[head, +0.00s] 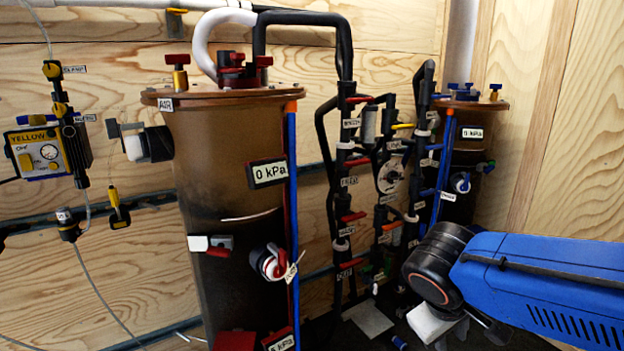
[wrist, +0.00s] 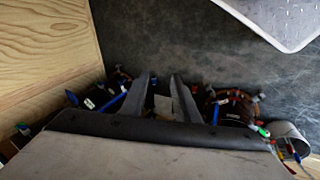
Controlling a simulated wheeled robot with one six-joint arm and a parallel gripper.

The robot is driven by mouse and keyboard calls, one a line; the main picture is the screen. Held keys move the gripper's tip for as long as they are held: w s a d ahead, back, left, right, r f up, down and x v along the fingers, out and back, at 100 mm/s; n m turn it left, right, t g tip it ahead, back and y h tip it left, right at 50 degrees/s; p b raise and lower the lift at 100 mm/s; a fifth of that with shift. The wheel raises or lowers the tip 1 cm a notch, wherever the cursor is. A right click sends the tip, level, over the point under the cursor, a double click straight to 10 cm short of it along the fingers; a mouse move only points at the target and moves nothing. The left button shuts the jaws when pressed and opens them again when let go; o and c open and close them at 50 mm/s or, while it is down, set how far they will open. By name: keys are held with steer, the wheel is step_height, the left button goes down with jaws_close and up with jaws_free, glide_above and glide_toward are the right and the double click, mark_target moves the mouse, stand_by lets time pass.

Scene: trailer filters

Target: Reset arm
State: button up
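My gripper (wrist: 162,82) shows in the wrist view as two dark fingers standing apart, with a clear gap between them. It is open and nothing is held in it. In the head view my blue arm comes in from the right, with its black joint in front of the pipes.
A large brown tank (head: 222,155) marked AIR stands left of centre. Black pipes with red-handled valves (head: 352,160) stand beside it. A second tank (head: 462,165) is behind my arm. A yellow control box (head: 38,152) hangs on the plywood wall (head: 90,120).

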steer(key=s+d+m+t+y, duration=0.1)
steer(key=s+d+m+y, duration=0.1)
steer(key=s+m+y, duration=0.2)
steer(key=shift+s+d+t, duration=0.3)
steer(key=shift+s+d, duration=0.1)
steer(key=shift+s, duration=0.45)
steer(key=shift+r, duration=0.1)
